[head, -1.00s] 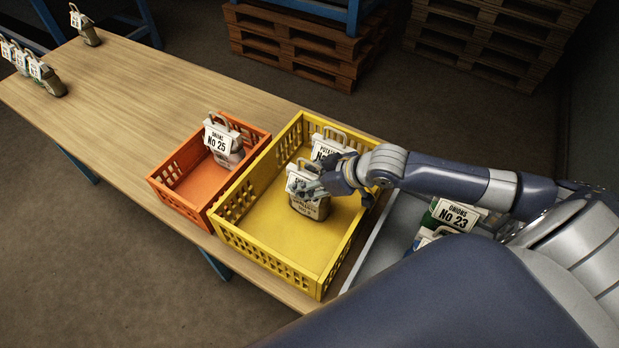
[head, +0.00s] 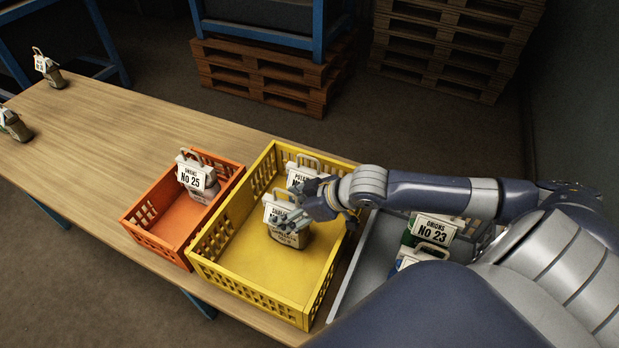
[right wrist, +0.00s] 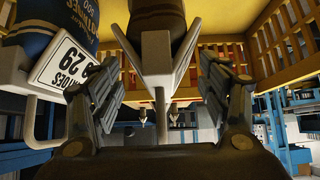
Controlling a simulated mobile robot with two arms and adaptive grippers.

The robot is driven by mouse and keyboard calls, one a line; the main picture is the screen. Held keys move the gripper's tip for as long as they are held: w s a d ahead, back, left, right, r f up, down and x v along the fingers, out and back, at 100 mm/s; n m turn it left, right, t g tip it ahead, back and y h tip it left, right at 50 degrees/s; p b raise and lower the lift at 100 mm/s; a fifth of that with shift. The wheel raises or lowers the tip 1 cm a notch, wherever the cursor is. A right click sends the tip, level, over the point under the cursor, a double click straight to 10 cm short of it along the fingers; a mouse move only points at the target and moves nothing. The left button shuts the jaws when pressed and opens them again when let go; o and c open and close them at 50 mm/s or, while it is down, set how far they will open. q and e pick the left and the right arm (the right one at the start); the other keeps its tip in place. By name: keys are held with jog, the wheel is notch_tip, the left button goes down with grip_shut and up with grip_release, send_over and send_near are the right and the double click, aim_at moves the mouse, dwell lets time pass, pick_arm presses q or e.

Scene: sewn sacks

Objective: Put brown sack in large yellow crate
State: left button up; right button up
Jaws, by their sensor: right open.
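The brown sack (head: 289,239) with a white top and tag stands on the floor of the large yellow crate (head: 248,265). My right gripper (head: 308,208) is open at the top of this sack, inside the crate. The right wrist view shows the sack's brown body (right wrist: 157,12) and its white top between the spread fingers of the right gripper (right wrist: 158,105), with a gap on both sides. My left gripper is not in view.
A potatoes sack (head: 301,178) stands behind in the yellow crate; it is blue in the right wrist view (right wrist: 45,28). The orange crate (head: 180,220) holds onions sack No 25 (head: 196,180). Onions sack No 23 (head: 433,232) is in a grey tray (head: 352,262). The crate's front is clear.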

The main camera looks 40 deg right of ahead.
jog(key=p+v, duration=0.3)
jog(key=v, duration=0.7)
jog(key=shift+s, duration=0.1)
dwell(0.6)
